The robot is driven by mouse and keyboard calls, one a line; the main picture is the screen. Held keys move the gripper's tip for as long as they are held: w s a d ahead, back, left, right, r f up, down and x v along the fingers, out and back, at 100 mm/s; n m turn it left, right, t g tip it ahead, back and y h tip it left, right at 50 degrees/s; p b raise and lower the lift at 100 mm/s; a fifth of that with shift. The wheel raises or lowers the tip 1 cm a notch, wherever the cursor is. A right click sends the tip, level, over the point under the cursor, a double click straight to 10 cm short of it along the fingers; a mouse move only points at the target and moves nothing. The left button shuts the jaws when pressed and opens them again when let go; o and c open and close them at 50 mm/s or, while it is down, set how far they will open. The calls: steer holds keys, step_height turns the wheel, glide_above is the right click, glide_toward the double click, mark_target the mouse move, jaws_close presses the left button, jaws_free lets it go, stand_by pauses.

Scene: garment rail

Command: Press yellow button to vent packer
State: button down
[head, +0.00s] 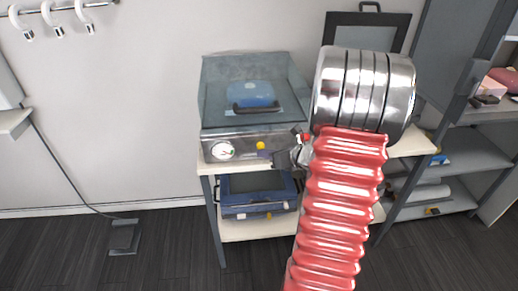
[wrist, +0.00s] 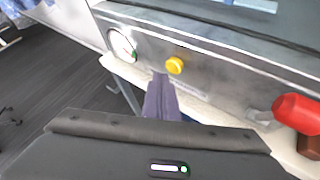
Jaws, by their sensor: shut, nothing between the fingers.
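The packer (head: 222,133) is a metal box with a clear lid on a white-topped stand. The round yellow button (head: 261,146) is on the packer's front panel, right of a white dial gauge (head: 221,151). In the wrist view the yellow button (wrist: 175,65) is fully visible, just above and right of my fingertips. Contact with the panel cannot be told.
A red knob (wrist: 298,113) sits on the panel's right side, near my gripper. A blue case (head: 258,192) is on the stand's lower shelf. Grey shelves (head: 465,152) stand at right. A rail with white hooks (head: 52,12) is at upper left. The left floor is mostly clear.

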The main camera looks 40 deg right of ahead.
steer(key=shift+w+d, duration=0.45)
steer(key=shift+w, duration=0.15)
stand_by(1.2)
steer(key=shift+s, duration=0.1)
steer(key=shift+s+a+r, duration=0.1)
steer(key=shift+s+a, duration=0.35)
steer(key=shift+s, duration=0.15)
steer(key=s+a, duration=0.1)
steer(key=s, duration=0.1)
steer(key=s+a, duration=0.1)
steer(key=s, duration=0.1)
steer(key=shift+a, duration=0.4)
stand_by(0.4)
steer(key=shift+s, duration=0.1)
stand_by(0.5)
